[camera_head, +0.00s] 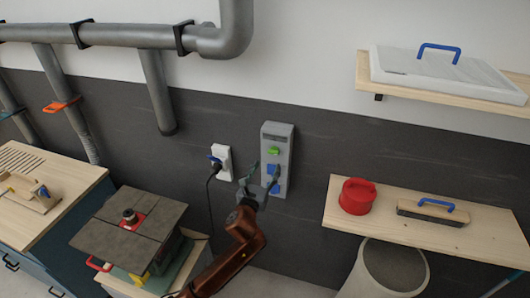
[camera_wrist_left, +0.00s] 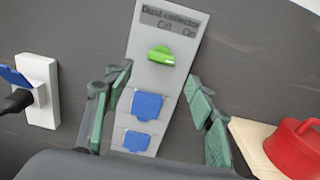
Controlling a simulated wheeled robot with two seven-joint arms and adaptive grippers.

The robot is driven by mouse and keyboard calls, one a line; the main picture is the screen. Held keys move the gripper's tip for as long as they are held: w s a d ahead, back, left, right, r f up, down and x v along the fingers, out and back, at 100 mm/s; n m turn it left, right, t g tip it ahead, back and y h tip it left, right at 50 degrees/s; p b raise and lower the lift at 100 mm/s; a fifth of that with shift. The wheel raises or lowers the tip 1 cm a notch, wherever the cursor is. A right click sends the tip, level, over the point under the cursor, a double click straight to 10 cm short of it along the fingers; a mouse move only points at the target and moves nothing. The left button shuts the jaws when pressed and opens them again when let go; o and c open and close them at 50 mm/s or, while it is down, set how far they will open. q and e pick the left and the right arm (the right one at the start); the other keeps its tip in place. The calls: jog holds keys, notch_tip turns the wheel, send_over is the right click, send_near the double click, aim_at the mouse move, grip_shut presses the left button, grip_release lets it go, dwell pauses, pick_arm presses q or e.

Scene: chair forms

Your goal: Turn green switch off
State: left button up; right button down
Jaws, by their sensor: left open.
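The green switch (camera_head: 273,151) is a small knob on a grey wall panel (camera_head: 279,131). In the left wrist view, the green switch (camera_wrist_left: 161,55) sits below the label "Dust collector", with "Off" on the left and "On" on the right. The knob lies roughly sideways; I cannot tell surely which word it points to. My left gripper (camera_head: 262,173) is in front of the lower panel, below the switch in the head view. In the wrist view its green-padded fingers (camera_wrist_left: 157,82) are spread on either side of the panel, with nothing between them. My right gripper is not in view.
Blue socket covers (camera_wrist_left: 146,105) sit below the switch. A white outlet (camera_head: 221,160) with a black plug is left of the panel. A wooden shelf (camera_head: 480,235) at right holds a red round container (camera_head: 357,195) and a blue-handled block (camera_head: 433,211). A machine table (camera_head: 105,235) stands at left.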

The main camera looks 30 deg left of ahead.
aim_at(272, 154)
pick_arm(q)
jog(key=shift+p+x, duration=0.35)
jog(key=shift+x, duration=3.5)
jog(key=shift+r, duration=0.15)
